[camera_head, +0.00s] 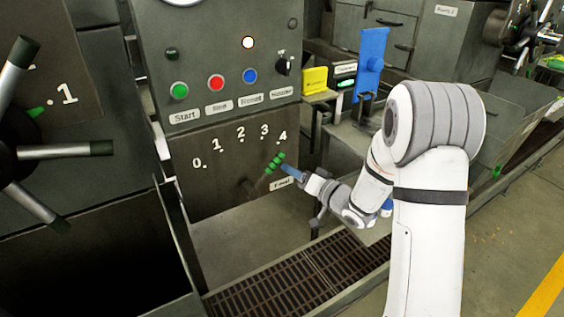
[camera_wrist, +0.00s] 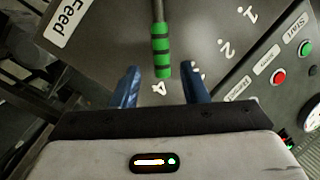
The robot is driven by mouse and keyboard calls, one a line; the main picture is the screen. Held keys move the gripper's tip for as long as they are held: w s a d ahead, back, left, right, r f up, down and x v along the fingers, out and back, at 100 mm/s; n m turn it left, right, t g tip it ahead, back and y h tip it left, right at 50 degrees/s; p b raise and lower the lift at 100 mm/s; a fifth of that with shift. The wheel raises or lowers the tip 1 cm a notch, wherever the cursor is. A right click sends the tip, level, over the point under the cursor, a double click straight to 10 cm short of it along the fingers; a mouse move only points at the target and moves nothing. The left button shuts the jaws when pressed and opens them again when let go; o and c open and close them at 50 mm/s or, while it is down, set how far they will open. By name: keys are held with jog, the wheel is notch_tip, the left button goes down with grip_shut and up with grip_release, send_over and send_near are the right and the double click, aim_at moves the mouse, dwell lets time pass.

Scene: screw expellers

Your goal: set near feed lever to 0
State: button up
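The near feed lever (camera_head: 275,162) has a green ribbed grip and points up and right, close to the 4 on a dark panel (camera_head: 215,185) numbered 0 to 4. The Feed label (camera_head: 282,183) is just below it. My gripper (camera_head: 290,172) is beside the grip, on its right. In the wrist view, the blue fingers of my gripper (camera_wrist: 160,76) are apart. The green grip (camera_wrist: 162,52) lies between them in the picture, with a gap on each side. Its depth between the fingers is hard to tell. The 0 mark (camera_head: 197,163) is at the left of the scale.
Above the scale is a button panel with green (camera_head: 180,91), red (camera_head: 216,83) and blue (camera_head: 250,75) buttons. A spoked handwheel (camera_head: 20,150) stands at the left. A floor grating (camera_head: 290,285) lies below. A yellow box (camera_head: 314,80) is near the panel's right edge.

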aim_at(276, 162)
jog(key=p+x, duration=0.1)
jog(key=x, duration=0.6)
jog(key=shift+w+a, duration=0.15)
grip_shut()
dwell(0.3)
